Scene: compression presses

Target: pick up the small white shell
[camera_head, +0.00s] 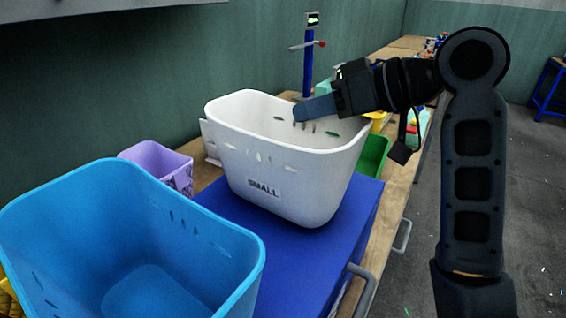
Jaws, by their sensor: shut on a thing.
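The small white shell (250,160) is an open, bin-like tub with slots in its walls and a "SMALL" label on its front. It stands upright on a blue surface, and I cannot tell whether its base touches it. My gripper (299,113) reaches in from the right at the shell's far rim, with its blue-grey fingers pointing left and down. It is shut on the shell at that rim. The fingers overlap, and the exact contact is hard to see.
A larger blue tub (130,230) stands close at front left. A purple bin (160,163) is behind it. A green bin (373,157) is right of the shell. A blue post (308,62) stands behind. The blue surface (310,262) is clear in front of the shell.

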